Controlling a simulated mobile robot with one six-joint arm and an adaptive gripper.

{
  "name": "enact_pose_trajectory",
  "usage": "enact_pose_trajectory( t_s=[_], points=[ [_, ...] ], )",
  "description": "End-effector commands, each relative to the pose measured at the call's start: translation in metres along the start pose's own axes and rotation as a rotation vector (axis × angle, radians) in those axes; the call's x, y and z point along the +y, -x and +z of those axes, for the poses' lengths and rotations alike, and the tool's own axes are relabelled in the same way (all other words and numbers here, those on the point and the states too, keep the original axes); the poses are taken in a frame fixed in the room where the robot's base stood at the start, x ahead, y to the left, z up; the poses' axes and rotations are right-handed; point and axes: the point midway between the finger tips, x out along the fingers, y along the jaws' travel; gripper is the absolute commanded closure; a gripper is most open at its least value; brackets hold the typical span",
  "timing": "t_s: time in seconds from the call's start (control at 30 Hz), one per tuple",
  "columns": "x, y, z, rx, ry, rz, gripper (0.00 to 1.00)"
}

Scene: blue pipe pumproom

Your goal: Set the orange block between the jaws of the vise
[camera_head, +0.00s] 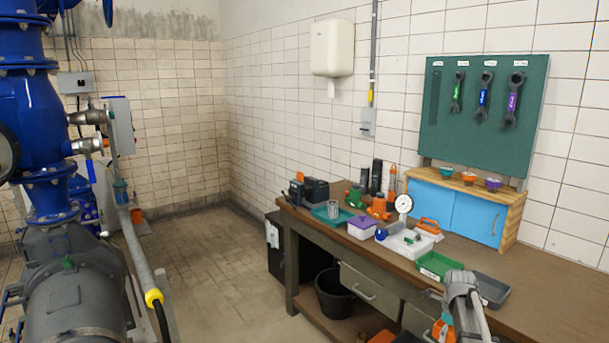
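The vise (308,191) is a dark grey body on the far left end of the workbench, with a small orange patch at its upper left. I cannot tell whether that patch is part of the vise or a separate piece. My gripper (442,329) is at the bottom right, in front of the bench and far from the vise. An orange piece (445,334) shows at the gripper, partly hidden by my arm and cut by the frame edge. It may be the orange block. Whether the fingers are closed on it is unclear.
The workbench (540,297) carries a teal tray (333,221), a purple-lidded box (362,226), an orange pump-like part (379,209), a dial gauge (404,205), a green tray (436,265) and a grey tray (491,289). Blue pipework (37,150) stands left. The floor between is clear.

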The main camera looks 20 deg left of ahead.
Motion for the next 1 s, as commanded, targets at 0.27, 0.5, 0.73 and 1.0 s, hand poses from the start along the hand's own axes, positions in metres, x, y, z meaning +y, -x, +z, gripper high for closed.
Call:
enact_pose_trajectory(
  t_s=[0.27, 0.5, 0.73, 1.0],
  points=[
    [-0.004, 0.056, 0.0, 0.0, -0.009, 0.0, 0.88],
    [-0.008, 0.096, 0.0, 0.0, -0.017, 0.0, 0.88],
    [-0.011, 0.134, 0.0, 0.0, -0.024, 0.0, 0.88],
    [-0.015, 0.178, 0.0, 0.0, -0.032, 0.0, 0.88]
  ],
)
